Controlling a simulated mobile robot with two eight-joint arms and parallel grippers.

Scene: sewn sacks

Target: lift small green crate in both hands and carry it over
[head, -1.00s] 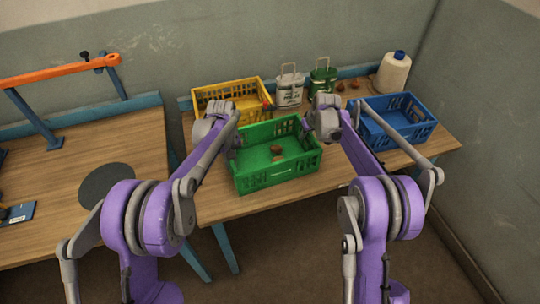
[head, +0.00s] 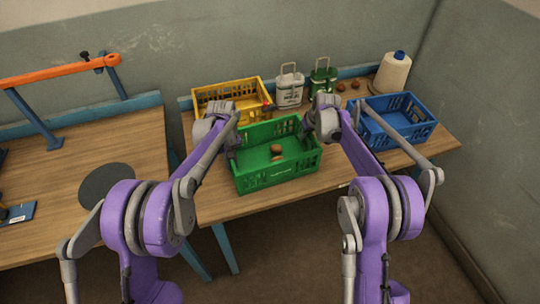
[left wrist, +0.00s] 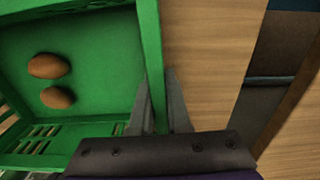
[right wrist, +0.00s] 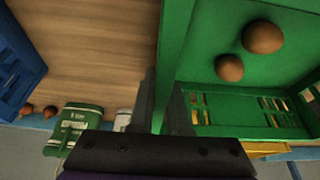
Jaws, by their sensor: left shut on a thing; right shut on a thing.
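The small green crate (head: 272,178) stands in the middle of the right-hand table in the head view, with two brown potato-like lumps (head: 277,150) inside. In the left wrist view, my left gripper (left wrist: 158,98) is shut on the crate wall (left wrist: 150,45), one finger inside and one outside. In the right wrist view, my right gripper (right wrist: 162,98) is shut on the opposite wall (right wrist: 175,35) the same way. In the head view my right gripper (head: 306,130) is at the crate's right side and my left gripper (head: 232,143) at its left. Whether the crate touches the table I cannot tell.
A yellow crate (head: 200,103) stands behind left, a blue crate (head: 425,133) to the right. White (head: 289,90) and green (head: 322,80) canisters and a thread cone (head: 393,75) stand at the back. A gap separates the left table (head: 130,145). The table's front strip is clear.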

